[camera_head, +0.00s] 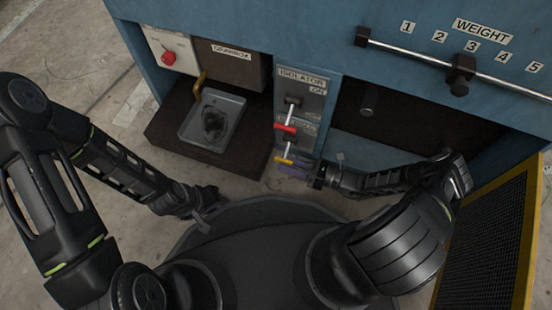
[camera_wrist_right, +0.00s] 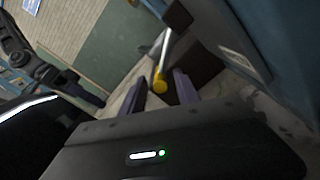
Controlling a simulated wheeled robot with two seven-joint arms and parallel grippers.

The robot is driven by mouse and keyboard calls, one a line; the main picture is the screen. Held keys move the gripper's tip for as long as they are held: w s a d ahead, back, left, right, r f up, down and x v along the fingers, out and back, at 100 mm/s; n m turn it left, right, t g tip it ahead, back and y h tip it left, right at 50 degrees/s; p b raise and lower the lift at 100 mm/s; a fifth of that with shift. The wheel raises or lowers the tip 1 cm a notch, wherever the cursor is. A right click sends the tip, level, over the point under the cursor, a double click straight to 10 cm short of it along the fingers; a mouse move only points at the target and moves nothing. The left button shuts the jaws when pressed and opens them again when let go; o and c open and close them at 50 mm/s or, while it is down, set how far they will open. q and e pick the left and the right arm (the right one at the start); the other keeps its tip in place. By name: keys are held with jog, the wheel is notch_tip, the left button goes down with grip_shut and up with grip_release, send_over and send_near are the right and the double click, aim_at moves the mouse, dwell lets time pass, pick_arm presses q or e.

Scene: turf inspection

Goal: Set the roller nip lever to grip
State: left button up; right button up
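A lever with a yellow tip (camera_head: 284,160) hangs downward from the lower plate of the narrow grey panel (camera_head: 317,103) on the blue machine. I take it to be the roller nip lever, but its label is too small and covered to read. My right gripper (camera_head: 293,170) has its purple fingers right at the yellow tip. In the right wrist view the fingers (camera_wrist_right: 160,92) are apart, with the yellow tip (camera_wrist_right: 159,87) showing between them; I cannot tell if they touch it. My left gripper (camera_head: 205,207) is low, left of the panel, away from the lever.
A red-handled lever (camera_head: 286,128) under the ISOLATOR label sits just above the yellow-tipped one. A grey tray (camera_head: 232,105) with dark stuff stands below the gearbox at left. A weight bar (camera_head: 405,53) is above right. A yellow-framed mesh guard (camera_head: 532,225) stands at right.

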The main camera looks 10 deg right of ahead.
aim_at(285, 162)
jog(key=x, duration=0.4)
jog(key=shift+w+d+r+b, duration=0.1)
jog(key=shift+w+r+b, duration=0.1)
jog(key=shift+b, duration=0.15)
jog(key=shift+d, duration=0.1)
jog(key=shift+c, duration=0.4)
grip_shut()
dwell(0.6)
